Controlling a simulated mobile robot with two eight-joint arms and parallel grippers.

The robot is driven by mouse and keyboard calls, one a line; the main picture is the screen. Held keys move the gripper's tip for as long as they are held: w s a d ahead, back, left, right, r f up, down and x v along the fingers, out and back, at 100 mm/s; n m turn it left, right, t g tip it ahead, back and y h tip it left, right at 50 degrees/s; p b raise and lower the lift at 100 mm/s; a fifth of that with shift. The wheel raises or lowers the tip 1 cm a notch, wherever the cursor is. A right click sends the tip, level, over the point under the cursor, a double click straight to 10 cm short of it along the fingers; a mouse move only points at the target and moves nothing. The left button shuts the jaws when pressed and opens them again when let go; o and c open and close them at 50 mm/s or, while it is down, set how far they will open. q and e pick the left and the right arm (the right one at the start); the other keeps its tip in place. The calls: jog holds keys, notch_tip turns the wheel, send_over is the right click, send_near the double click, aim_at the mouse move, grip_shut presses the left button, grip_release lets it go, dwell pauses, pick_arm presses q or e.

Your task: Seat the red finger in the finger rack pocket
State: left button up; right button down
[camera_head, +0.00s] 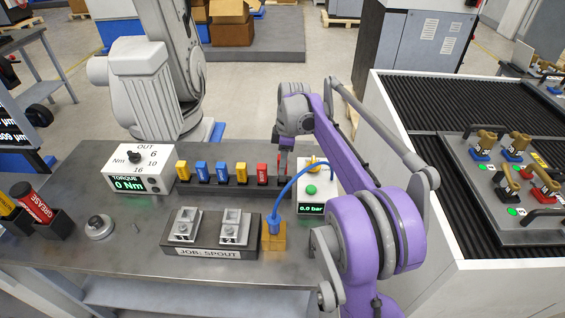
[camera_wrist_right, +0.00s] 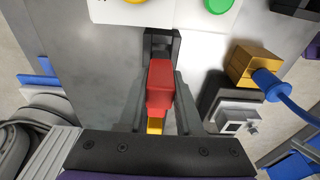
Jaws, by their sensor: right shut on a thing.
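My right gripper (camera_head: 285,158) is shut on a red finger (camera_wrist_right: 160,78) at the right end of the black finger rack (camera_head: 215,184). In the wrist view its two jaws flank the red finger, and the dark end of the rack (camera_wrist_right: 161,42) shows just beyond it. The finger is over or in the end pocket; I cannot tell how deep, as its lower part is hidden. Beside it, another red finger (camera_head: 262,173) stands in the rack, then yellow and blue ones (camera_head: 222,172) to the left. My left gripper is not in view.
A pressure box (camera_head: 313,193) stands close right of the rack, a torque box (camera_head: 137,169) at its left. In front are the spout fixture (camera_head: 208,245) and an orange block (camera_head: 273,238) with a blue hose. A grey arm (camera_head: 145,85) stands behind the table.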

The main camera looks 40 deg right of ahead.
jog(key=shift+f+b, duration=0.85)
jog(key=shift+f, duration=0.95)
jog(key=shift+c, duration=2.4)
grip_release()
jog(key=r, duration=0.7)
jog(key=s+d+r+p, duration=0.1)
jog(key=r, duration=0.2)
jog(key=shift+r, duration=0.4)
jog(key=shift+f, duration=0.1)
